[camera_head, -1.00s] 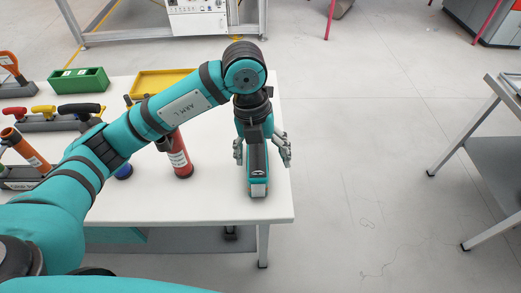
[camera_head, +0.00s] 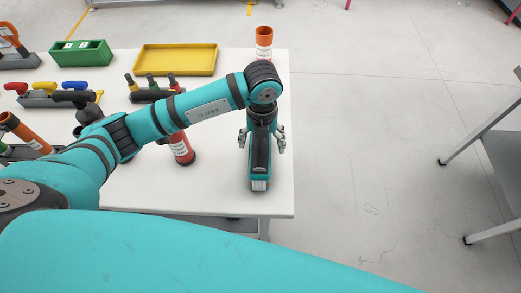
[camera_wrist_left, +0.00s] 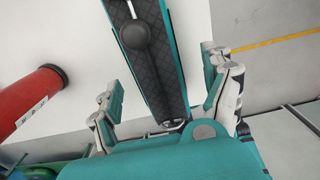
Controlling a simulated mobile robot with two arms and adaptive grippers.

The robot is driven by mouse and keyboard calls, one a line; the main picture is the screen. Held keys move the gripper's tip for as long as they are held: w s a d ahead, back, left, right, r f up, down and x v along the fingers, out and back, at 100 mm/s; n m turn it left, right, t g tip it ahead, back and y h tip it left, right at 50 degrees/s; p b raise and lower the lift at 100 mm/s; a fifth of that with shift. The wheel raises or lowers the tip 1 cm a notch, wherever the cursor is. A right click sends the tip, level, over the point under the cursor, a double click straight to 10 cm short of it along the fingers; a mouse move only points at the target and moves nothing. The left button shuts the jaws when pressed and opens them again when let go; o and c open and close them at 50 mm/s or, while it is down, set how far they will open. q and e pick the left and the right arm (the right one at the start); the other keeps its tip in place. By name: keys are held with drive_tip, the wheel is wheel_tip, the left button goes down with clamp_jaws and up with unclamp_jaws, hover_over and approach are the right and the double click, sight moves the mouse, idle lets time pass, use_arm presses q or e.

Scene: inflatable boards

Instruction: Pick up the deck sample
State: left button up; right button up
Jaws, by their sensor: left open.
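The deck sample is a long narrow piece with a dark quilted top and teal edges (camera_head: 261,158), near the right edge of the white table (camera_head: 225,180). In the left wrist view the deck sample (camera_wrist_left: 155,70) runs between the two fingers, with a dark round knob on it. My left gripper (camera_head: 261,141) is open and points down over it, one finger on each side. In the left wrist view the left gripper's fingers (camera_wrist_left: 163,95) stand apart from its sides, with gaps showing. My right gripper is not in view.
A red tube (camera_head: 181,150) stands left of the deck sample. An orange-topped tube (camera_head: 264,42) stands at the back right. A yellow tray (camera_head: 176,60), a green bin (camera_head: 80,53) and racks of coloured handles (camera_head: 58,98) lie further left. Open floor is to the right.

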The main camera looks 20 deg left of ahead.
use_arm(q)
drive_tip(key=shift+f, duration=0.55)
drive_tip(key=shift+f+p, duration=0.35)
drive_tip(key=shift+p, duration=0.05)
drive_tip(key=f, duration=0.1)
drive_tip(key=f+p, duration=0.1)
drive_tip(key=f, duration=0.1)
drive_tip(key=shift+w+a+f, duration=0.1)
drive_tip(key=shift+a+f, duration=0.15)
drive_tip(key=shift+f, duration=0.45)
drive_tip(key=c, duration=1.4)
drive_tip(key=shift+o, duration=0.2)
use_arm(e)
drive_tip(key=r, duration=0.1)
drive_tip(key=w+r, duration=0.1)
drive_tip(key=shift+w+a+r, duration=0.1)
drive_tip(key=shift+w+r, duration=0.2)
use_arm(q)
drive_tip(key=shift+w+r, duration=0.1)
drive_tip(key=shift+r, duration=0.05)
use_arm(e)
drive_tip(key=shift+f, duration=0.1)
